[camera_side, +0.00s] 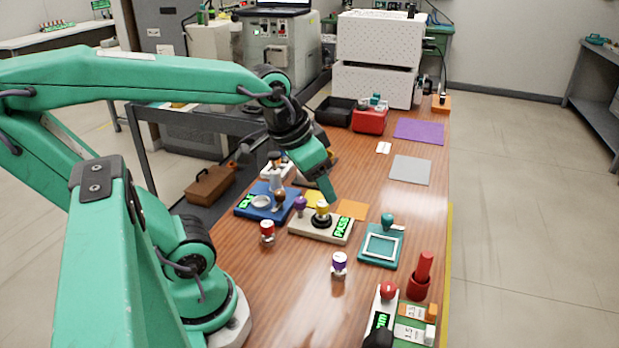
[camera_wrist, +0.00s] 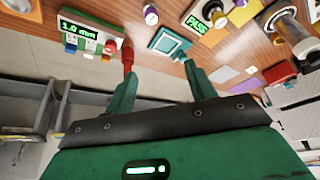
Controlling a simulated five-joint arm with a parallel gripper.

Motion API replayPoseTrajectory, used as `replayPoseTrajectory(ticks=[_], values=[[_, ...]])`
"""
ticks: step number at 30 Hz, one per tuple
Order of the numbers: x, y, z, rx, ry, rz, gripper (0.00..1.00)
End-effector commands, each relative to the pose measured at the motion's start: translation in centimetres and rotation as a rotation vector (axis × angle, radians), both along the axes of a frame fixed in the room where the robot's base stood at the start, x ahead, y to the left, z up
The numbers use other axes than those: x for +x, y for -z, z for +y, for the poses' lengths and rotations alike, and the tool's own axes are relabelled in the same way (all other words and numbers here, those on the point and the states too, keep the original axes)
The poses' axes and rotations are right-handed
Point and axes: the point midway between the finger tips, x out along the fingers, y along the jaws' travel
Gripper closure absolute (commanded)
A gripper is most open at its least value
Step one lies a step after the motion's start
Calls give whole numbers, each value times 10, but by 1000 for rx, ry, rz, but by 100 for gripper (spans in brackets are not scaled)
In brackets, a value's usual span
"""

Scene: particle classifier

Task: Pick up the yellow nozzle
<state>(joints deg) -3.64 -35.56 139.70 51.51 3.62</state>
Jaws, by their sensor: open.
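The yellow nozzle (camera_side: 322,208) sits upright in a black round seat on the cream PASS stand (camera_side: 305,229), in the middle of the side view. My gripper (camera_side: 328,192) is open and empty, with its green fingers pointing down. In the side view a fingertip appears close above and right of the nozzle; the depth between them is hard to judge. In the wrist view my gripper (camera_wrist: 160,70) shows two spread fingers with nothing between them.
A purple-topped piece (camera_side: 300,206) stands on the stand's left part. A red-topped piece (camera_side: 267,232) and another purple-topped piece (camera_side: 339,264) stand on the table. A blue station (camera_side: 252,211) is at left, a teal frame (camera_side: 370,258) at right. Flat mats lie farther back.

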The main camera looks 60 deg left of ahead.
Motion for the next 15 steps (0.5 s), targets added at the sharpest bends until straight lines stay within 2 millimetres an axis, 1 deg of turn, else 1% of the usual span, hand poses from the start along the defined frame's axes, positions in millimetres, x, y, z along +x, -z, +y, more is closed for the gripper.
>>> replayPoseTrajectory(ticks=[8,15], values=[[33,16,32,23,-11,115,45],[59,37,64,26,-12,212,45]])
